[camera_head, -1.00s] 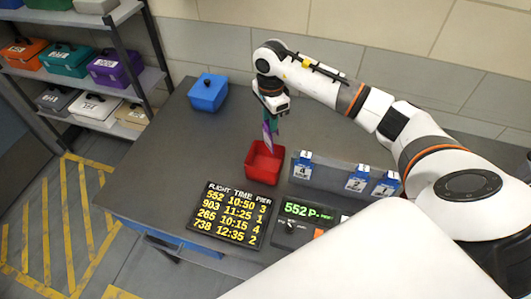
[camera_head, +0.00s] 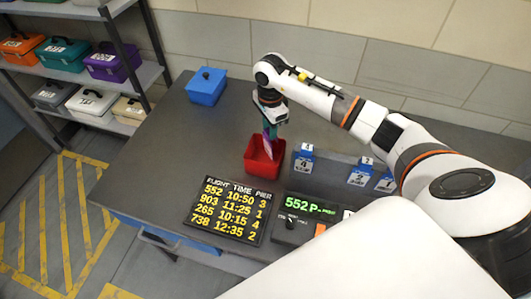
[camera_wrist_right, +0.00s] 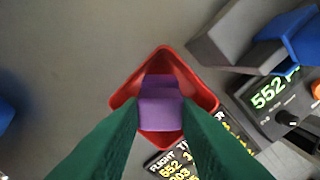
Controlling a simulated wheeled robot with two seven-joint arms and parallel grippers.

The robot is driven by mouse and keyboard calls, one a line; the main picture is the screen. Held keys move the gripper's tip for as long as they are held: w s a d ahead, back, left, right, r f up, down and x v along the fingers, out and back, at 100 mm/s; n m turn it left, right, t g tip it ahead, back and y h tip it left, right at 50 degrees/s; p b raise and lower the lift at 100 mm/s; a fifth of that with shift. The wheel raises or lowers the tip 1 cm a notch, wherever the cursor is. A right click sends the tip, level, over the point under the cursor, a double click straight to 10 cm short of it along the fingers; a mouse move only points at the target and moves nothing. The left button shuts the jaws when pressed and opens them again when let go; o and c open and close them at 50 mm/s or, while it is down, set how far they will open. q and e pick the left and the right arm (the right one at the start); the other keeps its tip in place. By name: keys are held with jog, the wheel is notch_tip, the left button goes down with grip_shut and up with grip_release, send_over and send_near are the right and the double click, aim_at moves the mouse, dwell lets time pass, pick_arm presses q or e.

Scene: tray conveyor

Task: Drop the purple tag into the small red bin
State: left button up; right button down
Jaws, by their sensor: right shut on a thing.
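The purple tag (camera_wrist_right: 160,105) is between the fingertips of my right gripper (camera_wrist_right: 160,122), which is shut on it. In the head view the tag (camera_head: 268,146) hangs down from the right gripper (camera_head: 270,130). The small red bin (camera_head: 265,168) stands on the grey table below the gripper. In the wrist view the tag is in front of the bin's interior, with the bin's red rim (camera_wrist_right: 200,92) around it. The tag's lower end reaches the bin's opening in the head view; its exact depth is hard to tell. My left gripper is not in view.
A flight board (camera_head: 222,209) and a console (camera_head: 302,218) lie in front of the bin. Blue numbered tags (camera_head: 303,160) hang on a grey rack to the right. A shelf of toolboxes (camera_head: 117,62) is at left.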

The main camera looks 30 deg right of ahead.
jog(key=c, duration=1.3)
grip_release()
jog(key=shift+o, duration=1.4)
jog(key=shift+r, duration=0.6)
notch_tip(320, 180, up, 11)
jog(key=b, duration=0.3)
jog(key=shift+f, duration=0.15)
